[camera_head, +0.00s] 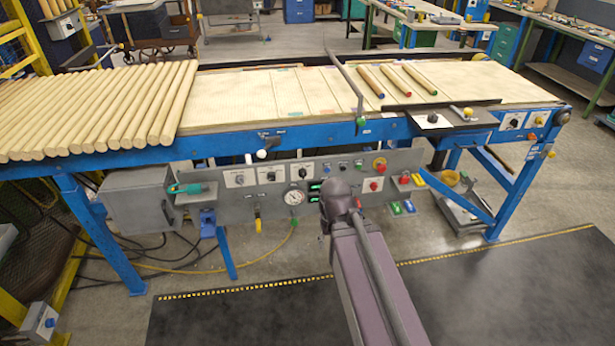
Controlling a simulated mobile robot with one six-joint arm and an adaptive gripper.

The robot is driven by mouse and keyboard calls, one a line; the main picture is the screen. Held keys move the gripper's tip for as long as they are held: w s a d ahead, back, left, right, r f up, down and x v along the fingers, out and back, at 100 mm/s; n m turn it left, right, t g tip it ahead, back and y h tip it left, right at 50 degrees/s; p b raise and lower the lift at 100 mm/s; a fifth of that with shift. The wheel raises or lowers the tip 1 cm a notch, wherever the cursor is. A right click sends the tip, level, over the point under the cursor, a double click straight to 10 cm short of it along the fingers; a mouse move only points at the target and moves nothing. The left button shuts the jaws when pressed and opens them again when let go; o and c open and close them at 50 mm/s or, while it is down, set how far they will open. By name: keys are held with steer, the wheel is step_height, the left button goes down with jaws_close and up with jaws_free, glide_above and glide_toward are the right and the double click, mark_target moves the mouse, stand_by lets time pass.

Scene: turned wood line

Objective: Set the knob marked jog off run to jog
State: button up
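Several rotary knobs on white plates show, but their lettering is too small to read, so I cannot tell which is marked jog off run. On the grey control panel (225,199) there is a left knob (240,179), a middle knob (271,175) and a right knob (302,171). Another dark knob (433,118) sits on a plate on the table's right part, and one more (514,122) is on the blue end frame. My arm rises from the bottom centre and ends in front of the panel.
Wooden rods (100,110) cover the table's left end, and three loose rods lie right of centre. A thin lever (345,75) with a green end stands up at the table's front. A gauge (293,197) and red buttons sit on the panel. The dark floor mat (230,315) in front is clear.

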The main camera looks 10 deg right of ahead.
steer(key=shift+d, duration=0.1)
steer(key=o, duration=0.4)
steer(key=shift+w, duration=0.1)
steer(key=m+t+b, duration=0.3)
steer(key=t+b, duration=1.5)
steer(key=b, duration=1.4)
glide_toward(303, 177)
steer(key=shift+s, duration=1.65)
steer(key=shift+w, duration=0.15)
steer(key=w, duration=1.3)
steer(key=shift+w, duration=0.25)
